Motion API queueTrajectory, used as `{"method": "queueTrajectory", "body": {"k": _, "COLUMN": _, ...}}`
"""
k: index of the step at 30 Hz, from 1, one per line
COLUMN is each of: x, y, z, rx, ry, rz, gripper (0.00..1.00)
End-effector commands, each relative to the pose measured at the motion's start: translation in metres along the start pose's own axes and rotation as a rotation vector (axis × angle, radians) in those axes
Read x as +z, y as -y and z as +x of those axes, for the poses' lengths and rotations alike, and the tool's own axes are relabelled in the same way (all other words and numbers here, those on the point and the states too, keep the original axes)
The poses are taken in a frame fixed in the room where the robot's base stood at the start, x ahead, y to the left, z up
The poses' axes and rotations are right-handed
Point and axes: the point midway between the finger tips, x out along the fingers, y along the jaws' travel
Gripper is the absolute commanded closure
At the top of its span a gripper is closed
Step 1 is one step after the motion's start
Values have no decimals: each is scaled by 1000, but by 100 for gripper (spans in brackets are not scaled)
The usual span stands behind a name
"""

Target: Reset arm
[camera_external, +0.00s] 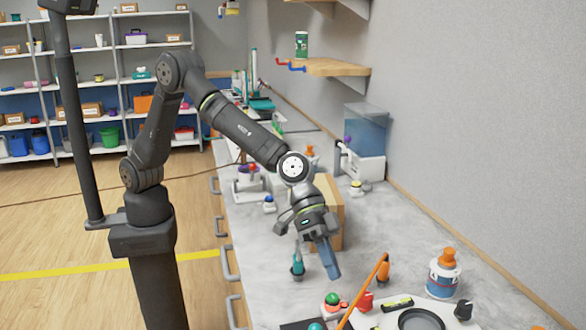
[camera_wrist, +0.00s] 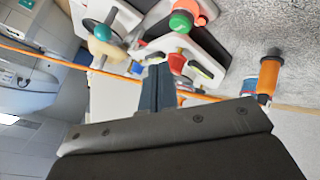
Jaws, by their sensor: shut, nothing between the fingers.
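My gripper (camera_external: 330,262) hangs over the grey counter (camera_external: 400,236) at the end of my bent arm in the external view. Its blue-grey fingers are together, with nothing between them. The closed fingers (camera_wrist: 157,86) also show in the middle of the wrist view, in front of white parts with coloured knobs. In the external view the fingertips are near a teal-and-dark bottle-like item (camera_external: 298,262) to their left and above an orange rod (camera_external: 364,290) to their right. I cannot make out a magnet.
A cardboard box (camera_external: 330,215) stands right behind my gripper. A wooden shelf (camera_external: 325,67) juts from the wall. The counter's right middle is mostly clear.

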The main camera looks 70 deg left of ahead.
Motion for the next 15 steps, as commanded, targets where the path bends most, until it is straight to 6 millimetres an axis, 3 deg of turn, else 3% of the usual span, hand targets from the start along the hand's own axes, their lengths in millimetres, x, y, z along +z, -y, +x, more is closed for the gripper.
{"method": "queueTrajectory", "body": {"k": 15, "x": -55, "y": -49, "z": -75, "rx": -20, "ry": -20, "rz": 33, "gripper": 100}}
